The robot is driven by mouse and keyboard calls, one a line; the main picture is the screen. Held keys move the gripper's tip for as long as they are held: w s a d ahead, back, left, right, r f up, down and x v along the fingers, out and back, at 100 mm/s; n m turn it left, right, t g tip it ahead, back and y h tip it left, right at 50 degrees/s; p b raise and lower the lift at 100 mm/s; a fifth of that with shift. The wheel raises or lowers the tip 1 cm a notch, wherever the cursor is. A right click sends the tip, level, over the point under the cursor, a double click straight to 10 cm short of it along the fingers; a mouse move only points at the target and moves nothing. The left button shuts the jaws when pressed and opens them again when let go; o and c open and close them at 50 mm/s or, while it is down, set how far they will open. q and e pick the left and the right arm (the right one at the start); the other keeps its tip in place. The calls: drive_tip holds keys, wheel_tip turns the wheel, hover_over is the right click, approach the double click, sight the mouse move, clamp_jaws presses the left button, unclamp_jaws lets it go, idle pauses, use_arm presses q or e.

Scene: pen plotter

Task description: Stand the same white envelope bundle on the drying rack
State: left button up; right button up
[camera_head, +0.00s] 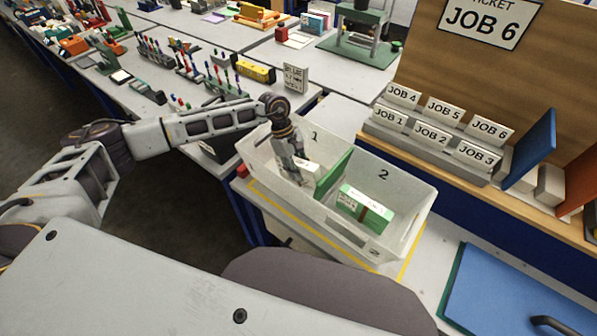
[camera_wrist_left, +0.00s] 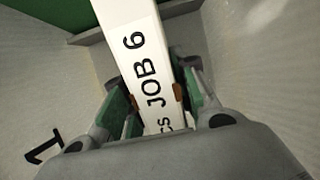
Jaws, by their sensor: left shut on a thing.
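My left gripper (camera_head: 297,178) reaches down into compartment 1 of the white bin (camera_head: 262,162). In the left wrist view my left gripper (camera_wrist_left: 157,100) is shut on a white bundle (camera_wrist_left: 135,45) lettered "JOB 6", with its green-padded fingers on both sides. Part of the white bundle (camera_head: 309,168) also shows in the head view beside the fingers, inside the bin. The bundle's lower end is hidden. I cannot tell which thing is the drying rack. My right gripper is not in view.
A green divider (camera_head: 334,174) splits the bin; compartment 2 holds a green-and-white box (camera_head: 364,205). Job cards (camera_head: 432,135) stand on the shelf at right, near a blue upright panel (camera_head: 531,148). A blue mat (camera_head: 525,295) lies at lower right. Tables with tools fill the back.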

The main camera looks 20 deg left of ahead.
use_arm(q)
clamp_jaws()
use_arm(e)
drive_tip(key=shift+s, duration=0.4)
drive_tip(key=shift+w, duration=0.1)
use_arm(q)
drive_tip(key=shift+r, duration=0.9)
wheel_tip(320, 180, up, 7)
drive_tip(key=shift+r+b, duration=0.1)
drive_tip(key=shift+b, duration=0.45)
wheel_tip(320, 180, up, 9)
drive_tip(key=shift+b, duration=0.4)
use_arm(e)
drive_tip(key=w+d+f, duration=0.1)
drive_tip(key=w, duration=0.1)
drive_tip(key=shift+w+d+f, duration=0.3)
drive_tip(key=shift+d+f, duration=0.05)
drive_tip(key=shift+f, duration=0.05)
